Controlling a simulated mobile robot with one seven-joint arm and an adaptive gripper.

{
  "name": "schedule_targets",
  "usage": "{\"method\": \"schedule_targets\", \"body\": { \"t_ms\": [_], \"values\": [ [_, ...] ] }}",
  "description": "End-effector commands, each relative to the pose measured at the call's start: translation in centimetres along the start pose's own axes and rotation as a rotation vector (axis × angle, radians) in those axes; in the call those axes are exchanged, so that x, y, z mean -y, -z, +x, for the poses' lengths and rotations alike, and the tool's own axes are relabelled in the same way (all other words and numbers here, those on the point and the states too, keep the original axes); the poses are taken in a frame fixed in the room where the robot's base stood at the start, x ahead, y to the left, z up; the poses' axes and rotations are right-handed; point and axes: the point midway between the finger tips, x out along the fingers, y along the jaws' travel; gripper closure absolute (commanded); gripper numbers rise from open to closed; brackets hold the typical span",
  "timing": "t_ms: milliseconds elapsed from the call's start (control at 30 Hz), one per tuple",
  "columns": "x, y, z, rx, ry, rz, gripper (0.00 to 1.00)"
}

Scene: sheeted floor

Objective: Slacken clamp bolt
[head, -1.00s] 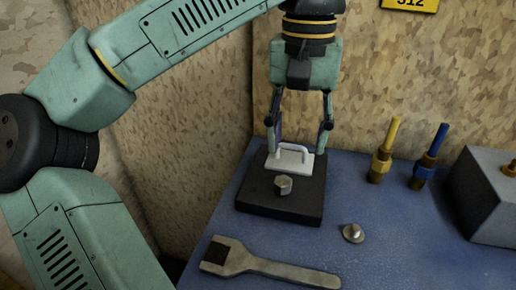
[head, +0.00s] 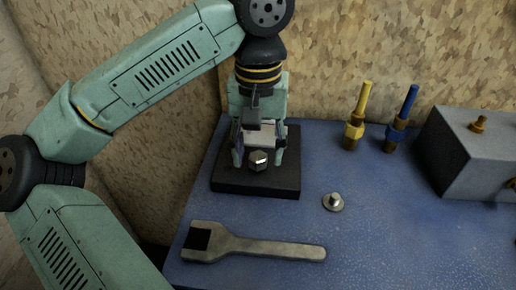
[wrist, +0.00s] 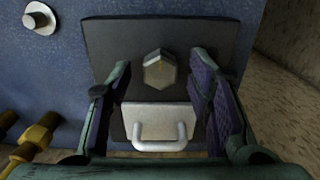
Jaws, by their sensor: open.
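The clamp bolt (head: 258,161) is a hex head standing on a black square base plate (head: 230,184) at the back left of the blue table. In the wrist view the bolt (wrist: 159,70) sits just beyond a pale plate with a handle (wrist: 158,122). My gripper (head: 259,160) is open over the base plate, pointing down. In the wrist view its two fingers (wrist: 164,82) stand on either side of the pale plate, with the bolt between and ahead of their tips. I cannot tell whether the fingers touch anything. A grey open-ended wrench (head: 265,247) lies in front.
A loose round-flanged bolt (head: 333,202) lies right of the base plate. A yellow fitting (head: 357,120) and a blue fitting (head: 401,120) stand at the back. A grey box (head: 478,152) is at the right. The table between is clear.

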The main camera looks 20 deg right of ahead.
Motion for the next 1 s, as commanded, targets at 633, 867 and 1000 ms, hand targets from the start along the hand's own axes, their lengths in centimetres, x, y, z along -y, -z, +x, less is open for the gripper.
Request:
{"method": "schedule_targets", "body": {
  "t_ms": [633, 867, 1000],
  "values": [
    [-0.02, 0.0, 0.38, 0.0, -0.001, 0.0, 0.74],
    [-0.03, 0.0, 0.37, 0.0, -0.001, 0.001, 0.89],
    [-0.03, 0.0, 0.36, 0.0, -0.001, 0.001, 0.99]
  ]
}}
